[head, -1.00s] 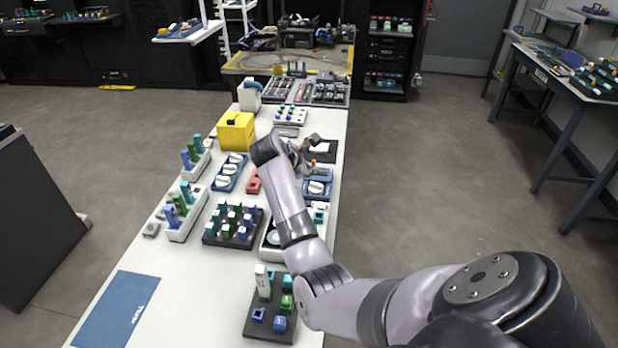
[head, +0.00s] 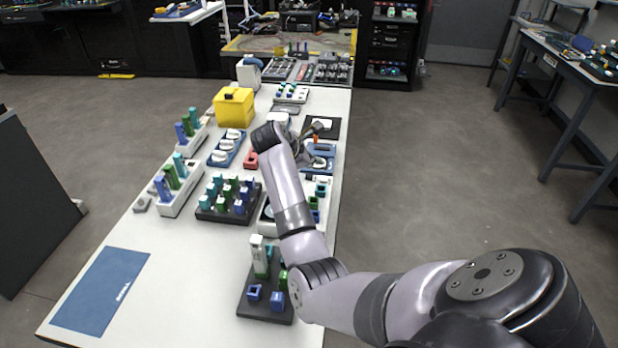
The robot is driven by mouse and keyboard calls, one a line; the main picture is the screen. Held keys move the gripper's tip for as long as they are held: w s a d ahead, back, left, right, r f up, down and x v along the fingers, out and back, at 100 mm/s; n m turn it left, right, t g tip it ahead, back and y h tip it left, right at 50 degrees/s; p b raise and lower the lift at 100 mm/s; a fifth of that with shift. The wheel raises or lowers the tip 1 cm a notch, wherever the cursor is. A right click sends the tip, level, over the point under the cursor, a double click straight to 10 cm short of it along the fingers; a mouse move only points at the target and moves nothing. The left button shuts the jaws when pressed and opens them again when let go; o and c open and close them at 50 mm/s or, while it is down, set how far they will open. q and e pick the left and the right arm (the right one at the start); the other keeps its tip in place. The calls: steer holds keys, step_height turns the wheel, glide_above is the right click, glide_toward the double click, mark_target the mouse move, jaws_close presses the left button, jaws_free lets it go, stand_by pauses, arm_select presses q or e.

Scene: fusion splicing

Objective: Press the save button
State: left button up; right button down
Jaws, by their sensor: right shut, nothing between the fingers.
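I cannot make out a save button; any such button is too small to tell or hidden behind my right arm. My right gripper (head: 317,131) is over the right side of the long white table, at the near edge of a black mat (head: 333,122) with a white patch. It is shut and empty. Whether it touches anything below is not clear. A blue holder with white round pieces (head: 320,162) stands just nearer than the gripper. My left gripper is not in view.
A yellow box (head: 233,106), a blue tray of white pieces (head: 227,148) and a black rack of coloured pegs (head: 226,215) stand left of my arm. A black tray (head: 262,308) is at the front. The table's front left is clear except for a blue mat (head: 101,290).

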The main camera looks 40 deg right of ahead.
mark_target(311, 177)
steer(key=shift+f, duration=0.9)
stand_by(0.7)
steer(key=shift+f+p, duration=0.25)
steer(key=shift+p, duration=0.25)
steer(key=shift+f, duration=0.15)
steer(key=shift+f, duration=0.5)
stand_by(0.6)
steer(key=shift+r+p, duration=0.95)
steer(key=shift+p, duration=0.55)
